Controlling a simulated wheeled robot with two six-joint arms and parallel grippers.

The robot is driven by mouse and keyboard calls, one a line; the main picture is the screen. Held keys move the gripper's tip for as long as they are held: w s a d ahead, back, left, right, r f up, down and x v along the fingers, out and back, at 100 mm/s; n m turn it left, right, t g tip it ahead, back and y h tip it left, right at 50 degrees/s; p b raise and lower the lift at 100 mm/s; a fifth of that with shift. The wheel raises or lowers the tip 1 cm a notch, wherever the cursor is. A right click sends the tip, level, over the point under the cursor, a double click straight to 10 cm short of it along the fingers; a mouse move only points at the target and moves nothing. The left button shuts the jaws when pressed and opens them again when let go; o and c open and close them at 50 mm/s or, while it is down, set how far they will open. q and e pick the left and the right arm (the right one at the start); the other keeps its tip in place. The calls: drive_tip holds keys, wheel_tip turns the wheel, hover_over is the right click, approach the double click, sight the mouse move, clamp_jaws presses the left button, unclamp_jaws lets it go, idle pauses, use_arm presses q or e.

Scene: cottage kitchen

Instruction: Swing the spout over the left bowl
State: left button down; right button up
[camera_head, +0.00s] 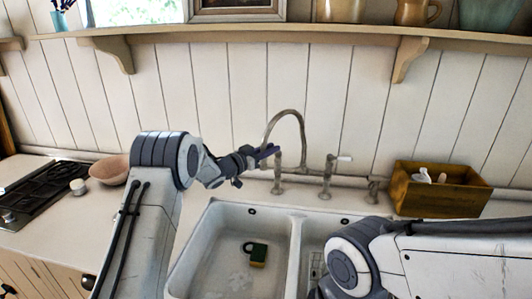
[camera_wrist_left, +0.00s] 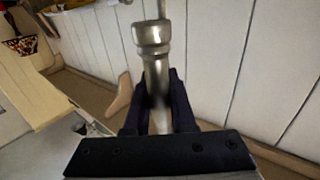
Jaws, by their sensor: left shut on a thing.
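The metal gooseneck spout (camera_head: 285,111) arches above the back rim of the white double sink. Its free end points left, near the back of the left bowl (camera_head: 212,250). My left gripper (camera_head: 266,152) is at that end. In the left wrist view the spout's tube and collar (camera_wrist_left: 152,42) stand between the two dark fingers (camera_wrist_left: 156,112), which are shut on it. The right bowl (camera_head: 313,238) is partly hidden by my right arm. My right gripper is not in view.
A green and yellow sponge (camera_head: 258,255) lies in the left bowl. A tap handle (camera_head: 343,158) stands right of the spout. A wooden box (camera_head: 437,200) is on the counter at right. A pink bowl (camera_head: 110,171) and a stove (camera_head: 35,190) are at left. A shelf (camera_head: 250,33) runs above.

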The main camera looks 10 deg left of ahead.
use_arm(q)
drive_tip(key=shift+w+a, duration=0.5)
drive_tip(key=shift+a, duration=0.05)
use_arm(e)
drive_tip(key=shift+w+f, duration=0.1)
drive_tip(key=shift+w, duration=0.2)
use_arm(q)
drive_tip(key=shift+r, duration=0.1)
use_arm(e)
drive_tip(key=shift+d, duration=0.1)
use_arm(q)
drive_tip(key=c, duration=0.8)
unclamp_jaws()
drive_tip(key=shift+a, duration=0.1)
drive_tip(key=shift+o, duration=0.2)
drive_tip(key=shift+s+a, duration=0.1)
drive_tip(key=shift+a, duration=0.05)
drive_tip(key=b+v, duration=0.4)
drive_tip(key=v, duration=0.6)
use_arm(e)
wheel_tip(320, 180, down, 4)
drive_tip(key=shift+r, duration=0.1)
